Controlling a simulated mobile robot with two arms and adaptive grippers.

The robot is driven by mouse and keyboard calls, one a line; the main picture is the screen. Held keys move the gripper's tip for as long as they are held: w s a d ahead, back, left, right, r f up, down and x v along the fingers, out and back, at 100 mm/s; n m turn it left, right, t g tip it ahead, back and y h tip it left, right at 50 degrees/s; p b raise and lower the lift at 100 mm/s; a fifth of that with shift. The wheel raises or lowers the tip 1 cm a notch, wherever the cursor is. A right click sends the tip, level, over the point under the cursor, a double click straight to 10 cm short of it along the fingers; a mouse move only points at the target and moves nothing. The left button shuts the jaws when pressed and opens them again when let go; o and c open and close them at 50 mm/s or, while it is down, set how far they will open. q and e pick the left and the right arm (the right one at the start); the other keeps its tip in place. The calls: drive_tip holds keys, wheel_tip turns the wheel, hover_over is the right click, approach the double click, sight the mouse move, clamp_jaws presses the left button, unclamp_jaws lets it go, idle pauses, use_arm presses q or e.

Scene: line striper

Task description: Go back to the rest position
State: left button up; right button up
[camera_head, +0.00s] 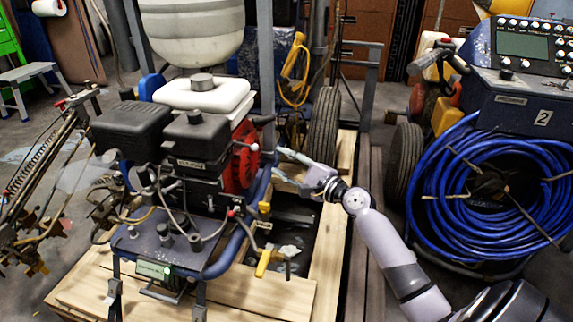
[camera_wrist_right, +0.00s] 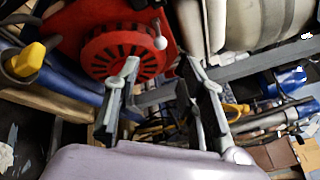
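The line striper (camera_head: 190,150) stands in the middle of the head view, with a black and red engine, a white tank and a blue frame. My right gripper (camera_head: 280,165) is at the right side of its engine, near the red recoil cover (camera_head: 245,155). In the right wrist view, the two fingers of my right gripper (camera_wrist_right: 160,72) are spread apart, with the red cover (camera_wrist_right: 120,50) and a grey frame bar (camera_wrist_right: 265,60) beyond them. Nothing is clearly held. A small green light (camera_head: 166,270) shows on the front panel. My left gripper is not in view.
A large coil of blue hose (camera_head: 440,185) on a blue machine stands at the right, close to my right arm. A wooden pallet (camera_head: 230,295) lies under the striper. A spring-loaded rod assembly (camera_head: 45,165) is at the left. A grey step stool (camera_head: 25,80) stands behind it.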

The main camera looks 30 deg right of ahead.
drive_tip(key=shift+s, duration=0.25)
idle(0.4)
